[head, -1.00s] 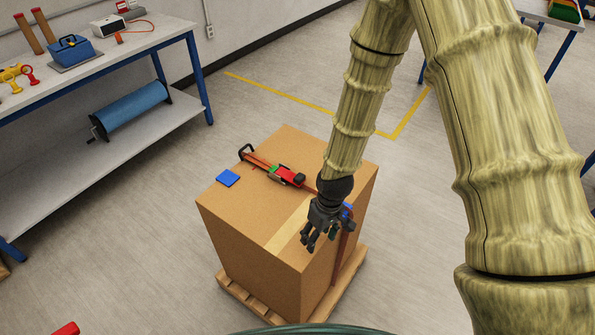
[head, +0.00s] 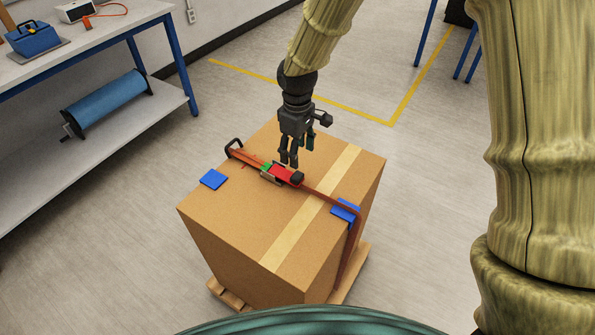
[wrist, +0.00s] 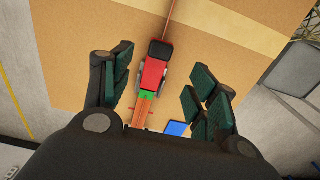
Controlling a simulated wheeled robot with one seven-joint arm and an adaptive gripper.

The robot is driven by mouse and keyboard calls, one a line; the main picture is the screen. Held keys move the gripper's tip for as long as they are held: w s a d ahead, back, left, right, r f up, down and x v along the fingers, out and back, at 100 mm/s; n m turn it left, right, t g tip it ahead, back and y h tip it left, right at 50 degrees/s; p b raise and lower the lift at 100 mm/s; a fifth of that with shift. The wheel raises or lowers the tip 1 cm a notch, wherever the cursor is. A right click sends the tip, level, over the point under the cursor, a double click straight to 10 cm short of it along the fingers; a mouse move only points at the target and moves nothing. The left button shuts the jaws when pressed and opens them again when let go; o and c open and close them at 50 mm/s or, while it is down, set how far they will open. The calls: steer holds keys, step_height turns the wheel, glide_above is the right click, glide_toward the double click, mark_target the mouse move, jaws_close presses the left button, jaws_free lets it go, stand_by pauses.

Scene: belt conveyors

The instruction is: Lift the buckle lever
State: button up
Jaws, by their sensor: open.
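The ratchet buckle lies on top of the cardboard box, with its red lever (head: 285,173) ending in a black grip (head: 297,178) and a green part at its other end. The orange strap (head: 325,198) runs from it over the box's right edge. My gripper (head: 289,163) points down just above the lever, fingers apart and empty. In the wrist view the red lever (wrist: 153,73) with its black end (wrist: 160,50) shows between the open fingers, nearer the middle of the picture. I see no contact with it.
The cardboard box (head: 225,225) stands on a wooden pallet (head: 232,300). Blue corner pads (head: 213,179) lie on its top; another (head: 346,209) sits under the strap at the right edge. A workbench (head: 110,38) with a blue roll (head: 105,103) below stands at left. Floor behind the box is clear.

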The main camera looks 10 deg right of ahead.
mark_target(298, 175)
steer(key=shift+f+p, duration=0.55)
steer(key=shift+f, duration=4.2)
steer(key=shift+c, duration=0.2)
jaws_close()
steer(key=shift+r, duration=0.1)
